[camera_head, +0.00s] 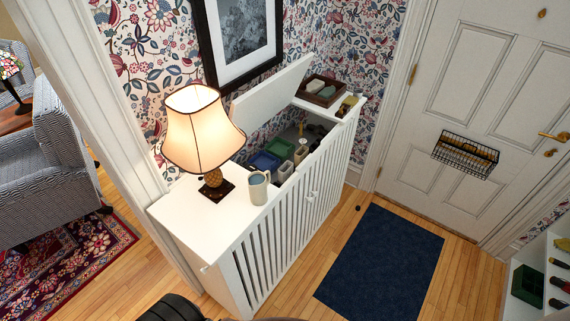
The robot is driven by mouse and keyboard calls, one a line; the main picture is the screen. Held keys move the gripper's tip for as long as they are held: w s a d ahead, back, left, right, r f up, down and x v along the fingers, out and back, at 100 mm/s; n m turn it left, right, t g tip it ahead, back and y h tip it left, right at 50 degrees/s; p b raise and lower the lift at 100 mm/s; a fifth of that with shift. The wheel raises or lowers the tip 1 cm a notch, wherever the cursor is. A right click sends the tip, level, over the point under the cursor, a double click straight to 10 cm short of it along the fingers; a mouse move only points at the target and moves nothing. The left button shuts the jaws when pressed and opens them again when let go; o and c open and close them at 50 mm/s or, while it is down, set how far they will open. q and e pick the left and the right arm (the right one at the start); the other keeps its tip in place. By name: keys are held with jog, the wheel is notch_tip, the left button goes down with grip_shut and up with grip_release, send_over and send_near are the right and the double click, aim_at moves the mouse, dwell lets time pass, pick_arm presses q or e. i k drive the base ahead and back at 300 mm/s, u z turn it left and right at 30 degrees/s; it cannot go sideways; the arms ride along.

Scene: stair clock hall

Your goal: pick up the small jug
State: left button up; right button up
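A small pale jug (259,192) stands upright on the white top of the slatted cabinet (204,222), right of the lit table lamp (204,135). It has a handle, and its open top looks bluish inside. It stands close to the lamp's dark square base. Neither gripper can be made out in the head view. Dark parts at the bottom edge look like my own body.
The cabinet's lid (273,92) is raised, with bins and other items inside. A brown tray (320,90) sits at its far end. A blue mat (380,262) lies on the open wooden floor before the door (480,105). A white shelf (525,272) stands lower right.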

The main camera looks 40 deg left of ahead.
aim_at(262, 186)
jog(key=i, duration=3.1)
jog(key=u, duration=3.7)
